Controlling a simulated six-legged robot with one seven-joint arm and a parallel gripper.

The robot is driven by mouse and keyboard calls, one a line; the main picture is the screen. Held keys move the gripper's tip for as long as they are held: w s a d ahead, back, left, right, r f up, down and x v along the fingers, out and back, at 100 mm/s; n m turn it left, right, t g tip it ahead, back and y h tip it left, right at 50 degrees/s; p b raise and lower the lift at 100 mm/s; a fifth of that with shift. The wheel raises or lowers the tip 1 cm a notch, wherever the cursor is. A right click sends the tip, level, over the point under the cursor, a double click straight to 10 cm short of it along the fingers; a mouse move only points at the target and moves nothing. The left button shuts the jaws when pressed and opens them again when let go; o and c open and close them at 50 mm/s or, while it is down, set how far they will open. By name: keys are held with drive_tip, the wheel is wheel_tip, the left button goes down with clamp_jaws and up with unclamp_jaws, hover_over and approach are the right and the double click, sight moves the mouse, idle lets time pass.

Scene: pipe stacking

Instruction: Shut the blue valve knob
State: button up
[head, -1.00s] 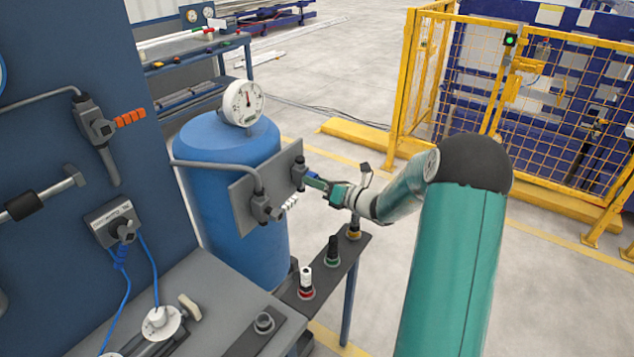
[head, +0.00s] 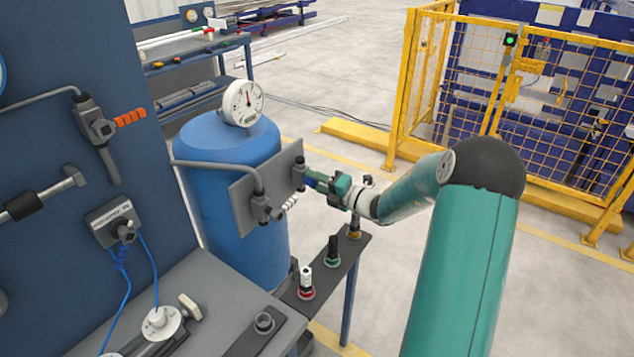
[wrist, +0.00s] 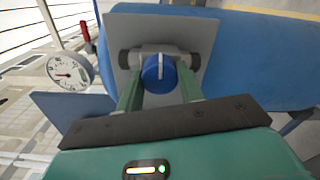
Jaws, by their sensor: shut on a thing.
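The blue valve knob (wrist: 158,73) is round with a pale stripe across its face, running nearly up and down in the wrist view. It sits on a grey valve body (wrist: 128,60) mounted on a grey plate (wrist: 200,35). My gripper (wrist: 159,84) is shut on the knob, with one green finger on each side. In the head view my gripper (head: 313,180) meets the upper right valve on the plate (head: 240,200).
A blue tank (head: 215,140) stands behind the plate, with a white gauge (head: 243,103) on top. A second valve with a white handle (head: 290,203) sits lower left. A narrow stand with several knobs (head: 332,250) is below. A yellow fence (head: 405,80) stands at the right.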

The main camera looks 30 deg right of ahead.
drive_tip(key=shift+f, duration=0.15)
idle(0.3)
drive_tip(key=o, duration=1)
drive_tip(key=shift+s, duration=0.15)
drive_tip(key=v, duration=1.3)
drive_tip(key=shift+s+d, duration=0.2)
drive_tip(key=shift+s, duration=0.05)
drive_tip(key=shift+a, duration=0.1)
